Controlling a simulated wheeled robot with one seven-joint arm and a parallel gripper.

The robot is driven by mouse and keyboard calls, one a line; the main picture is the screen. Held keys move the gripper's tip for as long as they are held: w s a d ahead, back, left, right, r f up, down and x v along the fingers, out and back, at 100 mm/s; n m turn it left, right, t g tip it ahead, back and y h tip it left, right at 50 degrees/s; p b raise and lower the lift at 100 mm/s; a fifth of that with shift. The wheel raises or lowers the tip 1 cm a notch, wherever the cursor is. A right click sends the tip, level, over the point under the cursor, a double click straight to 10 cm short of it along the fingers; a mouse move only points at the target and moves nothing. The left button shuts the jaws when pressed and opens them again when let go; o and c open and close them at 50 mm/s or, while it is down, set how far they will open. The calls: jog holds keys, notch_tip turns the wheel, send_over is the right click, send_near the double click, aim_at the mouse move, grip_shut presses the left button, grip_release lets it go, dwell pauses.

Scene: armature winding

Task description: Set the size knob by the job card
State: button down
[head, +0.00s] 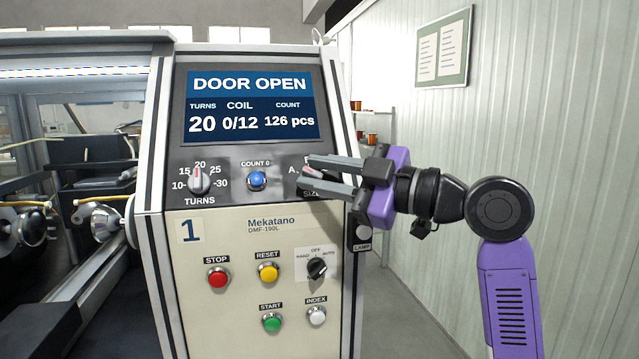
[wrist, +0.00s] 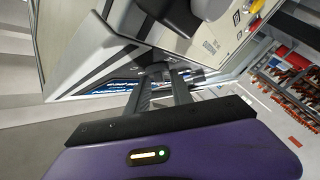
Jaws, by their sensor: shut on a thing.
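The size knob (head: 312,173) is on the sloped panel of the winding machine, at the right of the blue count button. It is grey with a red mark, and my fingers hide most of it. The letter A shows at its left; its other marks are covered. My gripper (head: 308,177) reaches in from the right and is shut on the knob. In the wrist view my gripper (wrist: 165,70) points at the panel, and the knob cannot be made out. No job card can be clearly made out.
The display (head: 250,107) reads DOOR OPEN, 20 turns, coil 0/12, 126 pcs. The turns knob (head: 199,181) points near 20. Stop, reset, start and index buttons and a mode switch (head: 317,267) sit below. A board with papers (head: 443,48) hangs on the right wall.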

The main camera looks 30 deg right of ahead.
jog(key=shift+f+g, duration=0.1)
jog(key=shift+g, duration=0.2)
jog(key=c, duration=1.5)
grip_release()
jog(key=shift+w, duration=0.1)
jog(key=shift+b+v, duration=1.1)
jog(key=shift+v, duration=2.85)
